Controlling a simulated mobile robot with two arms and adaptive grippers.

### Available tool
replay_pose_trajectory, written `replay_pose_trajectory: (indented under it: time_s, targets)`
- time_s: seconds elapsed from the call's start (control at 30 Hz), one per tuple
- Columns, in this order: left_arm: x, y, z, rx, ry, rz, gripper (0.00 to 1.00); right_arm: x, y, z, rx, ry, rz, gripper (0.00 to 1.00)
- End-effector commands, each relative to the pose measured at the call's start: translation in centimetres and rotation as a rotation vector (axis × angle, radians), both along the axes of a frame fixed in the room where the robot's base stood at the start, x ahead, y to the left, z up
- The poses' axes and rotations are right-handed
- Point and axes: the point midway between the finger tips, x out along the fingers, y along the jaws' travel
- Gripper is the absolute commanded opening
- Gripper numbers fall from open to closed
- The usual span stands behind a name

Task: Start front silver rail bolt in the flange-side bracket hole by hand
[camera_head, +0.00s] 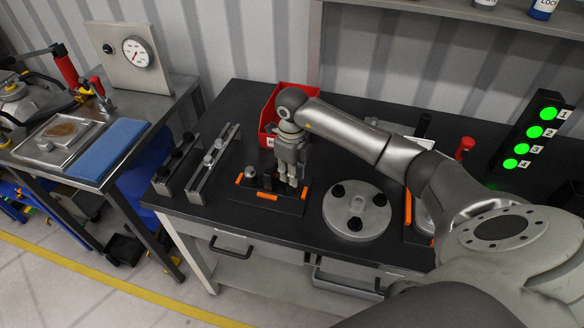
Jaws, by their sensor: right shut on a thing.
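My right gripper (291,179) points down over the right part of a black fixture with orange blocks (266,196). It is shut on a small part that its fingers mostly hide; I cannot tell whether this is the silver rail bolt. A small round-topped grey piece (250,173) stands at the fixture's left side. Two silver rails with dark and grey knobs lie to the left: the inner rail (203,184) and the outer rail (166,187). A round grey flange (357,222) with black knobs lies to the right. I cannot make out the bracket hole. My left gripper is out of view.
A red bin (268,118) stands behind my right gripper. My right arm crosses the right side of the black table (236,97). A board with green numbered lights (535,131) stands at the back right. A separate bench with a blue cloth (110,153) and a gauge (137,52) is left.

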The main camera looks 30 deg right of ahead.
Motion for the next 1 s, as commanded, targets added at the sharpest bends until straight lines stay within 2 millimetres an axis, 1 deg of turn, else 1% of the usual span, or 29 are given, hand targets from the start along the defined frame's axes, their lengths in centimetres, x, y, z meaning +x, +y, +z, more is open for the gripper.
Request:
replay_pose_trajectory:
  time_s: [0.03,0.1,0.2,0.23,0.4,0.67,0.77,0.87,1.0]
  targets:
    - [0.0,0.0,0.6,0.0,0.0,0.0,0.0,-0.1,0.1,0.1,0.002,0.005,-0.039,0.0]
    - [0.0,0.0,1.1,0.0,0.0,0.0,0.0,-0.2,0.1,0.1,0.002,0.005,-0.099,0.0]
    - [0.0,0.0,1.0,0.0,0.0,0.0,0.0,-0.1,0.0,0.0,-0.001,0.003,-0.206,0.0]
    - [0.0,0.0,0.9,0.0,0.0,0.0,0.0,-0.1,0.0,-0.1,0.0,0.003,-0.21,0.2]
    - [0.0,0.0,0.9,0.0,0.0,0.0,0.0,-0.1,0.0,-0.1,0.0,0.002,-0.205,0.42]
    - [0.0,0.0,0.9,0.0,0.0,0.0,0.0,0.0,0.0,-0.1,0.0,0.001,-0.203,0.43]
    - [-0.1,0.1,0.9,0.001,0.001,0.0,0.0,0.0,0.0,0.3,0.0,0.0,-0.202,0.43]
    - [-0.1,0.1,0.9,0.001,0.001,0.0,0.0,0.1,0.0,1.3,0.001,-0.002,-0.202,0.43]
    - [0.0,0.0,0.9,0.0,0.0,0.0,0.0,0.1,-0.1,4.1,-0.002,-0.004,-0.202,0.43]
